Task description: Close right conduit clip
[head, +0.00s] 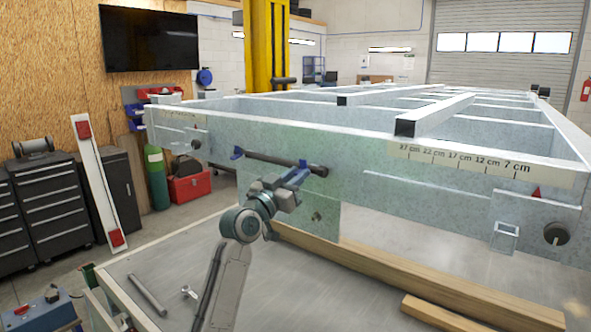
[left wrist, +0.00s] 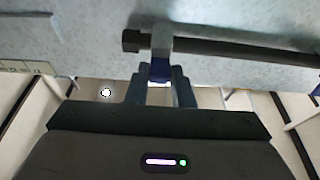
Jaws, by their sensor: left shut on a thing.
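A dark conduit (head: 270,158) runs along the front face of the metal trailer frame (head: 365,150). It also shows in the left wrist view (left wrist: 240,48). The right conduit clip (head: 302,163) is blue and sits near the conduit's right end. In the left wrist view its grey part (left wrist: 161,42) crosses the conduit and its blue part (left wrist: 160,70) is between my fingers. My left gripper (head: 298,175) is shut on this clip, just below the conduit. I cannot tell whether the clip is latched. The left blue clip (head: 237,153) stands out at the other end. My right gripper is out of view.
A grey work surface (head: 185,255) lies below the frame, with a metal rod (head: 147,295) and a small fitting (head: 189,292) on it. Wooden beams (head: 400,275) lie under the frame. A tool cabinet (head: 50,205) and a green cylinder (head: 156,178) stand at left.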

